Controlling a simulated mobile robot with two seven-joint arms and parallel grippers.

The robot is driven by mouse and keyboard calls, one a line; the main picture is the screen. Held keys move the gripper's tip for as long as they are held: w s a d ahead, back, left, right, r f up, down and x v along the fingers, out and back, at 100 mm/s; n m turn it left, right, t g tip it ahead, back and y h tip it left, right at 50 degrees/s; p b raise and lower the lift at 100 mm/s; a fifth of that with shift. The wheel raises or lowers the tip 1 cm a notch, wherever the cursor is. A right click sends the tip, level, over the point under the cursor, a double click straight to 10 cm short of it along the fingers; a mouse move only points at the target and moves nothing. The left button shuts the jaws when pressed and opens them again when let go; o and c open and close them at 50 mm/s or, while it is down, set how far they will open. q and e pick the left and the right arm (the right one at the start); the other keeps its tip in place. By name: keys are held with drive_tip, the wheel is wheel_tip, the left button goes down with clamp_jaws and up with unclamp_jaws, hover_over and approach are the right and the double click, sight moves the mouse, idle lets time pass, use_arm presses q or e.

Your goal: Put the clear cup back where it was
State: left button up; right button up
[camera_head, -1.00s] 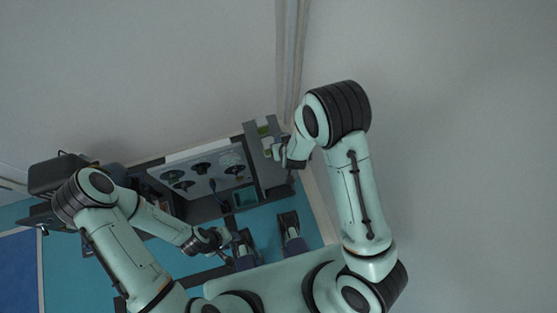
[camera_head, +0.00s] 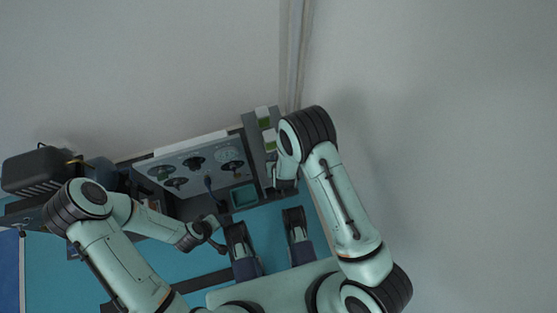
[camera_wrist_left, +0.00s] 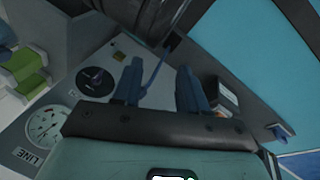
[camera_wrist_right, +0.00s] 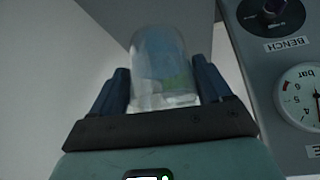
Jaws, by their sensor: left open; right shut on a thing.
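The clear cup (camera_wrist_right: 160,65) shows in the right wrist view, standing between the fingers of my right gripper (camera_wrist_right: 160,85). The gripper is shut on it, and the panel is seen to its right. In the head view my right gripper (camera_head: 283,178) is over the narrow grey shelf (camera_head: 252,132) at the right end of the panel; the cup cannot be made out clearly there. My left gripper (camera_head: 213,233) is at the front of the panel, low in the head view.
The light panel (camera_head: 212,162) carries several black knobs and a round gauge (camera_wrist_right: 303,95). Green and white items (camera_head: 266,123) stand on the shelf. A teal tray (camera_head: 244,196) lies left of my right gripper. A black box (camera_head: 38,170) is at far left.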

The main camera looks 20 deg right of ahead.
wheel_tip(320, 180, down, 2)
drive_tip(key=shift+f, duration=0.15)
wheel_tip(320, 180, down, 3)
drive_tip(key=shift+f+b, duration=0.2)
drive_tip(key=shift+b, duration=0.65)
use_arm(q)
drive_tip(key=f, duration=0.1)
drive_tip(key=a+f, duration=0.1)
drive_tip(key=shift+f, duration=0.3)
drive_tip(key=shift+s, duration=0.1)
